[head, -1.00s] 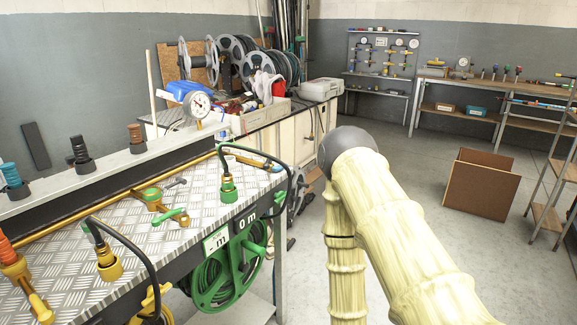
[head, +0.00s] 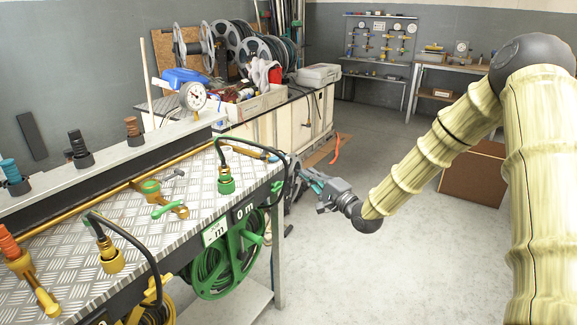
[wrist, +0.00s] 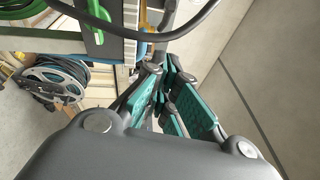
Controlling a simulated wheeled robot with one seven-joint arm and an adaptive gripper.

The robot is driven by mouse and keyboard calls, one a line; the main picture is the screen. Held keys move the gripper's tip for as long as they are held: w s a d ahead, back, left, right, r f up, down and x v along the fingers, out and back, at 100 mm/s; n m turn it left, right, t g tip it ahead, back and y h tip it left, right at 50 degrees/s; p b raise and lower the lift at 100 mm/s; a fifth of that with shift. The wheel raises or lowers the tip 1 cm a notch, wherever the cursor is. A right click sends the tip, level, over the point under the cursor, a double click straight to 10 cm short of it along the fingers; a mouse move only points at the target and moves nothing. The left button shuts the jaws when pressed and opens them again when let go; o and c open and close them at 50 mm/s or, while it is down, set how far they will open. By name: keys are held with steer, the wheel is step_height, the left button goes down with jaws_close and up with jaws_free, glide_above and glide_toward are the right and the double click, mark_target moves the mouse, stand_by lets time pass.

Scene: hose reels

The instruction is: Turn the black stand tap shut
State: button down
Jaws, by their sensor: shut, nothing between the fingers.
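I cannot tell for sure which piece is the black stand tap. A short black lever (head: 174,173) shows on the bench behind a brass tap (head: 180,210) with a green lever. A black ribbed piece (head: 78,143) stands upright on the raised grey ledge. My gripper (head: 307,180) is shut and empty, off the right end of the bench, beside the hose reel side and apart from these pieces. In the wrist view its teal-padded fingers (wrist: 163,75) sit close to a dark hose, and no tap shows clearly there.
The chequer-plate bench (head: 140,225) carries hose fittings and curved black hoses. A green hose reel (head: 225,265) hangs below its front edge. A pressure gauge (head: 193,96) stands at the back. A brown box (head: 474,175) stands on the otherwise open floor to the right.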

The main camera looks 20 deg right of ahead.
glide_toward(267, 151)
steer(key=w+d, duration=0.3)
steer(key=a, duration=0.1)
steer(key=w+a, duration=0.1)
steer(key=a+p, duration=0.1)
steer(key=shift+w, duration=0.3)
steer(key=shift+w+a, duration=0.3)
steer(key=shift+a, duration=0.3)
steer(key=shift+r, duration=0.1)
steer(key=shift+s+m+h, duration=0.1)
steer(key=shift+m+h, duration=0.2)
